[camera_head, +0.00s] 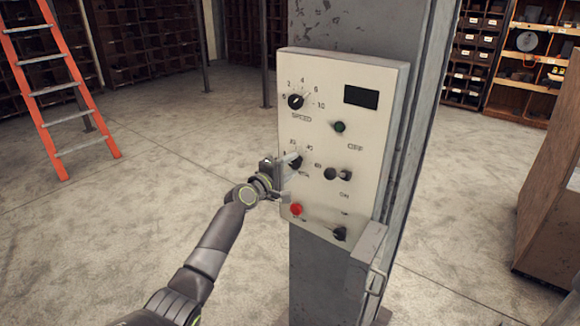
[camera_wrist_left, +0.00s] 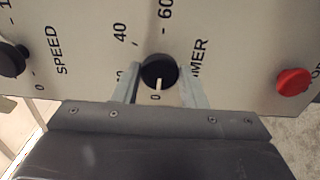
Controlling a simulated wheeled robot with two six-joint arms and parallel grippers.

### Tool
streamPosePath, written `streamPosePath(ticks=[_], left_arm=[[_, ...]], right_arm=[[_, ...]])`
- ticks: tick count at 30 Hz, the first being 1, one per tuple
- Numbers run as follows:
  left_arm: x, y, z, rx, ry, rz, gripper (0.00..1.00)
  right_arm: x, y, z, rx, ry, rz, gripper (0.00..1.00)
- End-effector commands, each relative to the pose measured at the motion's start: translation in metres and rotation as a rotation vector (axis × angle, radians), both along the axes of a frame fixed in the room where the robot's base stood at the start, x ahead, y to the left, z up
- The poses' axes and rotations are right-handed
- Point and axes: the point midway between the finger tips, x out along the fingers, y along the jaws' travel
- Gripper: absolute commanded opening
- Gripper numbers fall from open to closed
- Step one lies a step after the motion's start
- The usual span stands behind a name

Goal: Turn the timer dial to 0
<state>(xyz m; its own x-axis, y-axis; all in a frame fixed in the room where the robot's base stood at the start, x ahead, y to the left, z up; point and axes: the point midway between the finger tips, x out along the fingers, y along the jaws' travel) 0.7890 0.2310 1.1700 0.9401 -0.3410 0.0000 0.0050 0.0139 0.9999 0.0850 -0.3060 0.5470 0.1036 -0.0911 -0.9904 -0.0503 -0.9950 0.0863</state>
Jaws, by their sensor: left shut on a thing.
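The timer dial (camera_wrist_left: 159,70) is a round black knob with a white pointer on the control panel. In the left wrist view its pointer lines up with the 0 mark, and the 40 and 60 marks lie on the far side. My left gripper (camera_wrist_left: 163,78) is shut on the dial, one pale finger on each side. In the head view the left gripper (camera_head: 283,162) reaches the panel from the left and partly hides the timer dial (camera_head: 296,161) and its scale. My right gripper is in neither view.
The pale panel (camera_head: 318,120) is mounted on a grey column (camera_head: 365,25). The speed dial (camera_head: 296,101) is above the timer, and a red button (camera_head: 296,209) is below, close to my gripper. A black knob (camera_head: 330,174) is to the right. An orange ladder (camera_head: 50,90) stands far left.

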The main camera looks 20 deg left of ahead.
Motion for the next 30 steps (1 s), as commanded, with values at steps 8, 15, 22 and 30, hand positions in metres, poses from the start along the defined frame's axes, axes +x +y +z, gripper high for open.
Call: streamPosePath(ticks=[8,15,22,30], left_arm=[[0.000,0.000,-0.002,-0.001,0.005,-0.001,0.46],[0.000,0.000,-0.001,0.000,0.002,0.000,0.59],[-0.003,0.001,0.000,0.001,0.000,0.000,0.59],[-0.032,0.012,-0.001,0.002,0.000,0.000,0.59]], right_arm=[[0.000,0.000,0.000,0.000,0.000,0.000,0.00],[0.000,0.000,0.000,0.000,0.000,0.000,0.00],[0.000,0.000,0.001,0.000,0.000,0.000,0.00],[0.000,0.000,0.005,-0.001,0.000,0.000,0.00]])
